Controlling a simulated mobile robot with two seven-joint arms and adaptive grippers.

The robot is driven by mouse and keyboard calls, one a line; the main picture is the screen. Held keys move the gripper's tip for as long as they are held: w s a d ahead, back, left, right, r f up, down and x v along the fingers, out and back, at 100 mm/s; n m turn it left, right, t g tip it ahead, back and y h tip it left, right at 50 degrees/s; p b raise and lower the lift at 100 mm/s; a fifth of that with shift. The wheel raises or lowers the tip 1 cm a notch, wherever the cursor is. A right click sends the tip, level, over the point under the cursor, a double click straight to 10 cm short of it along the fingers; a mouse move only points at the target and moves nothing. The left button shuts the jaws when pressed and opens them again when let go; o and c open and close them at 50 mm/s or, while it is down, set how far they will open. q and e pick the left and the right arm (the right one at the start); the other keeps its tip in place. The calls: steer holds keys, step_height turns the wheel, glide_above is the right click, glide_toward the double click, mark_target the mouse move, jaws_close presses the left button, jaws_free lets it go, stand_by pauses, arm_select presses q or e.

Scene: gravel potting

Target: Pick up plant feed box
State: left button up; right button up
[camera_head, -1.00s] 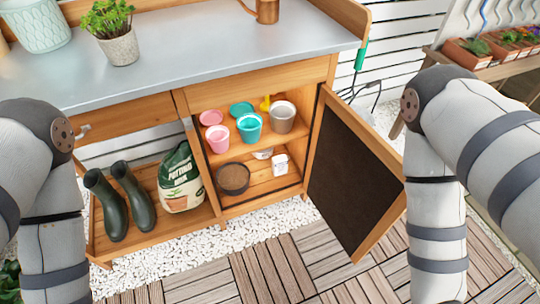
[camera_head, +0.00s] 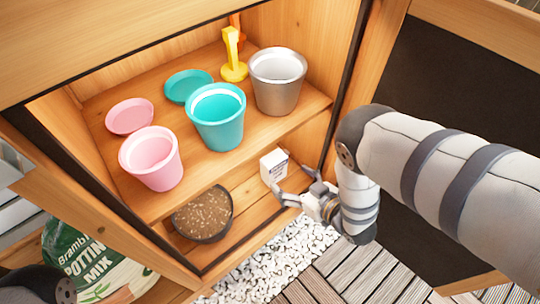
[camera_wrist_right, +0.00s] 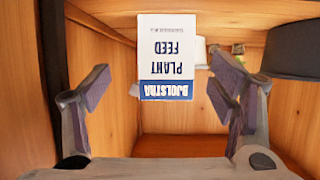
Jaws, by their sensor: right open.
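The plant feed box (camera_head: 273,166) is a small white carton standing on the lower shelf of the open cabinet. In the right wrist view the box (camera_wrist_right: 167,57) has a blue band, and its printing appears upside down. My right gripper (camera_head: 294,186) is at the front of the lower shelf, just in front of the box. In the wrist view the right gripper (camera_wrist_right: 163,84) is open, with a finger on each side of the box and gaps between them. My left gripper is out of view.
A dark bowl of brown grains (camera_head: 205,213) sits left of the box on the lower shelf. The upper shelf (camera_head: 165,115) is close above, holding pink, teal and grey pots. The open door (camera_head: 440,130) is to the right. A potting mix bag (camera_head: 85,262) stands lower left.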

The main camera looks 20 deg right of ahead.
mark_target(278, 172)
steer(key=b+x, duration=0.1)
steer(key=x, duration=0.1)
steer(key=shift+w+a, duration=0.2)
steer(key=shift+w, duration=0.1)
steer(key=shift+w+a+f+b, duration=0.15)
steer(key=shift+w+a+b, duration=0.05)
steer(key=shift+b, duration=0.1)
steer(key=b+x, duration=0.2)
steer(key=x, duration=0.2)
steer(key=shift+a, duration=0.2)
steer(key=shift+w, duration=0.1)
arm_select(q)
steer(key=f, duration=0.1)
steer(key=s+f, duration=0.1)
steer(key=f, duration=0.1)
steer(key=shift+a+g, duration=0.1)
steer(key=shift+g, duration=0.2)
arm_select(e)
steer(key=c, duration=1.4)
